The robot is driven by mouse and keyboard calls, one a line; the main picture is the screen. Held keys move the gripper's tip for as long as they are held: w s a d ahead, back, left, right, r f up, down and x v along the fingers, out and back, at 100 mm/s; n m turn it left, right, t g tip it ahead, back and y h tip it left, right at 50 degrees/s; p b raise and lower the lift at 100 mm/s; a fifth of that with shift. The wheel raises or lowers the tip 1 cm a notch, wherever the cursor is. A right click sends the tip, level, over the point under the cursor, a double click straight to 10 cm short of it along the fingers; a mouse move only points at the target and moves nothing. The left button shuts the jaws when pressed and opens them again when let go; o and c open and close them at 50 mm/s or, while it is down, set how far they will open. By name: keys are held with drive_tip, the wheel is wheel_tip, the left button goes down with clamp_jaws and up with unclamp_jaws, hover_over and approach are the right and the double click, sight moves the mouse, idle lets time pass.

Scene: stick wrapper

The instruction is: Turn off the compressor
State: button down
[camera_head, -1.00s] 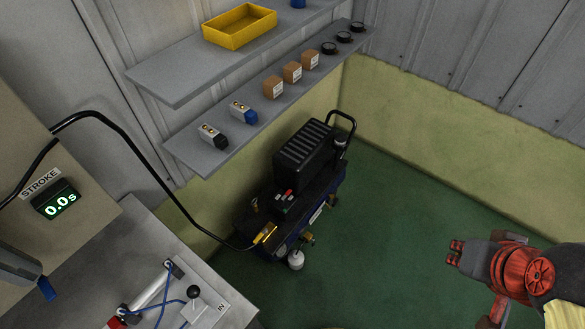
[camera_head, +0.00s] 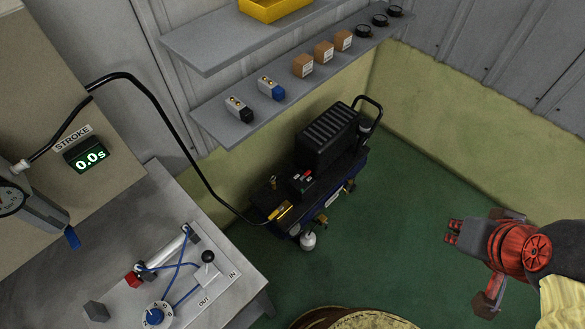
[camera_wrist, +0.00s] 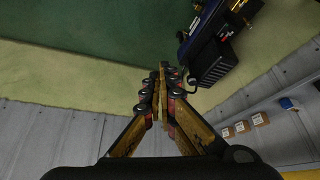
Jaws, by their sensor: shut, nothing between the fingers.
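The compressor (camera_head: 326,140) stands on the green floor against the yellow-green wall, below the shelves. It has a black ribbed cover, a dark blue tank and a black handle. Small red and light switches (camera_head: 303,176) show on its top near the front, too small to read. Its cover also shows at the upper right of the wrist view (camera_wrist: 212,62). My gripper (camera_head: 452,231) is shut and empty, to the right of the compressor and well apart from it. In the wrist view my gripper's fingers (camera_wrist: 162,70) meet, with nothing between them.
A black hose (camera_head: 172,140) runs from the compressor to the left. A grey bench (camera_head: 130,225) with a pneumatic board is at left. The lower shelf (camera_head: 225,125) overhangs the floor behind the compressor. A round brownish object (camera_head: 350,319) is at bottom centre. Green floor is clear between gripper and compressor.

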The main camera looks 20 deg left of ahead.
drive_tip(key=w+a+f+n+g+y, duration=0.1)
drive_tip(key=w+a+n, duration=0.1)
drive_tip(key=w+a, duration=0.5)
drive_tip(key=w+a+f+n, duration=0.1)
drive_tip(key=w+a+n, duration=0.1)
drive_tip(key=w, duration=0.9)
drive_tip(key=w+a+f+n+g+y, duration=0.1)
drive_tip(key=w+a+n, duration=0.1)
drive_tip(key=w+a, duration=0.45)
drive_tip(key=w+a+f+n+y, duration=0.1)
drive_tip(key=w+a+f+n, duration=0.2)
drive_tip(key=w+a+f, duration=0.9)
drive_tip(key=w+a+f+n, duration=0.1)
drive_tip(key=a+f, duration=0.4)
drive_tip(key=f, duration=0.6)
drive_tip(key=w+a+f+n+g, duration=0.1)
drive_tip(key=a+f, duration=0.4)
drive_tip(key=f, duration=0.7)
drive_tip(key=w+a+f+n+g, duration=0.1)
drive_tip(key=a+f, duration=0.5)
drive_tip(key=f, duration=0.6)
drive_tip(key=shift+w+f+n+y, duration=0.25)
drive_tip(key=shift+w+n, duration=0.45)
drive_tip(key=shift+w, duration=0.45)
